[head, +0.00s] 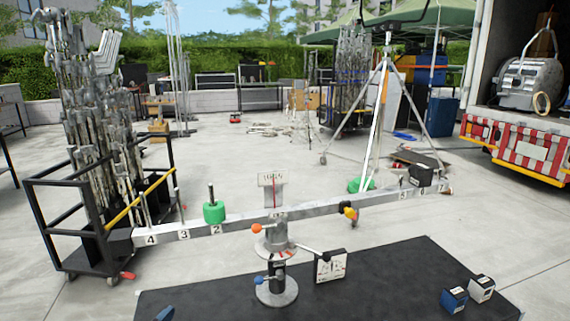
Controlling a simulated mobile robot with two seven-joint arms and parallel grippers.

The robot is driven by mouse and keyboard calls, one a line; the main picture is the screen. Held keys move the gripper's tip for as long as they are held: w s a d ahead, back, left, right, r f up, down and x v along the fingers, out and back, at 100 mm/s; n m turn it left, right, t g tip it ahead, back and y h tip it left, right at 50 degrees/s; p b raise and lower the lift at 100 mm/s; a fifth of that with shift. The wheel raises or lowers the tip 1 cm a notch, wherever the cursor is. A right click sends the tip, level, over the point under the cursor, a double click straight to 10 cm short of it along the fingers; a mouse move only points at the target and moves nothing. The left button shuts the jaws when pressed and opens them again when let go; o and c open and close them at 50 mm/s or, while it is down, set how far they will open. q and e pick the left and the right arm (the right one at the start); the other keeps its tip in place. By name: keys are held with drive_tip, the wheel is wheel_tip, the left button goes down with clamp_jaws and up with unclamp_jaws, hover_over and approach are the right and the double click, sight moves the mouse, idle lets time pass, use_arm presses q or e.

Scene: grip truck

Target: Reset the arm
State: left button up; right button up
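A long pale metal arm (330,207) runs across a central pivot post (276,262). Its left end, marked 4, 3, 2, sits lower in the picture than its right end, marked 5, 6, 7. A green weight with a peg (213,212) sits on the left part. A dark block (420,176) is at the right end. A small sign with a red line (271,180) stands above the pivot.
The post stands on a black mat or tabletop (390,272) with a white label plate (330,267), a blue box (454,300) and a white box (481,288). A loaded cart (62,222) is left, a tripod stand (377,110) behind, a truck (515,145) right.

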use_arm(q)
drive_tip(key=s+a+f+n+g+y, duration=0.2)
drive_tip(key=s+f, duration=0.6)
drive_tip(key=s, duration=0.4)
drive_tip(key=s+a+f+n+g+y, duration=0.2)
drive_tip(key=s+a+f, duration=0.3)
drive_tip(key=s+f, duration=0.4)
drive_tip(key=s+g, duration=0.1)
drive_tip(key=s, duration=0.1)
drive_tip(key=shift+s+a, duration=0.15)
drive_tip(key=shift+s, duration=0.2)
drive_tip(key=shift+f, duration=0.1)
